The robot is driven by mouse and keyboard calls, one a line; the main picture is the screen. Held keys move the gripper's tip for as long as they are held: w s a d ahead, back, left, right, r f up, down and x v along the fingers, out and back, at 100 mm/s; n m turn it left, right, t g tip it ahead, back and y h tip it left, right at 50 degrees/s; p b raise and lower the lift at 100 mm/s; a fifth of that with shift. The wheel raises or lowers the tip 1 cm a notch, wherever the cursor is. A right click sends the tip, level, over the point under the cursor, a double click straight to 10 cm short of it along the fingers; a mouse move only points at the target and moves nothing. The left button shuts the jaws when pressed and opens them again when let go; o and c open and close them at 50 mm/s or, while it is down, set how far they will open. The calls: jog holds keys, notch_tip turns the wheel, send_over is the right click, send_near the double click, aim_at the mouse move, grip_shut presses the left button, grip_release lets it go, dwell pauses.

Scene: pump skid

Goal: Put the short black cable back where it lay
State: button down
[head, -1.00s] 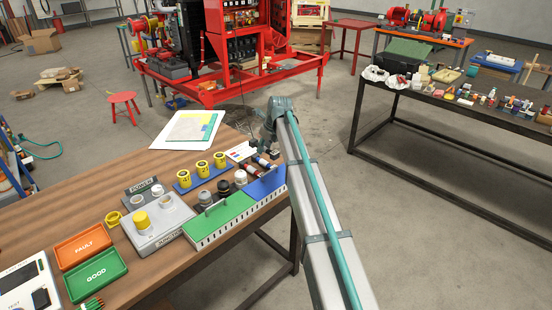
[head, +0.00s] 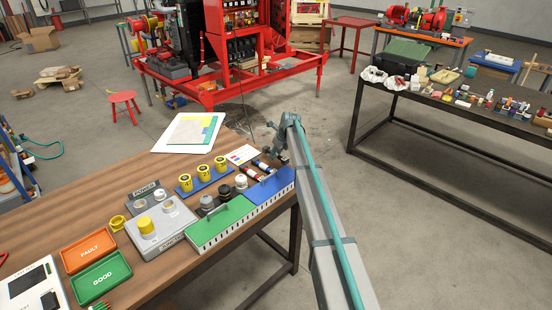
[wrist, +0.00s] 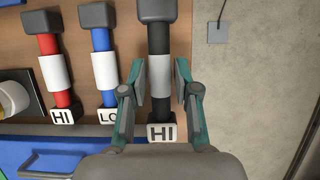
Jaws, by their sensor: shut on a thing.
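In the head view my gripper (head: 272,140) is at the table's far right corner, and the black cable is not clear there. I cannot tell whether the cable touches the table.
A white card (head: 240,155) lies behind the cables. The table's right edge is close beside the black cable, with concrete floor beyond.

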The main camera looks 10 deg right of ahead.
aim_at(276, 159)
jog(key=shift+f+p, duration=0.7)
jog(key=shift+f, duration=0.9)
jog(key=shift+f, duration=0.1)
jog(key=c, duration=0.9)
grip_release()
jog(key=shift+o, duration=0.2)
jog(key=b+v, duration=0.3)
jog(key=v, duration=0.9)
jog(key=shift+w+r, duration=0.15)
jog(key=shift+r, duration=0.05)
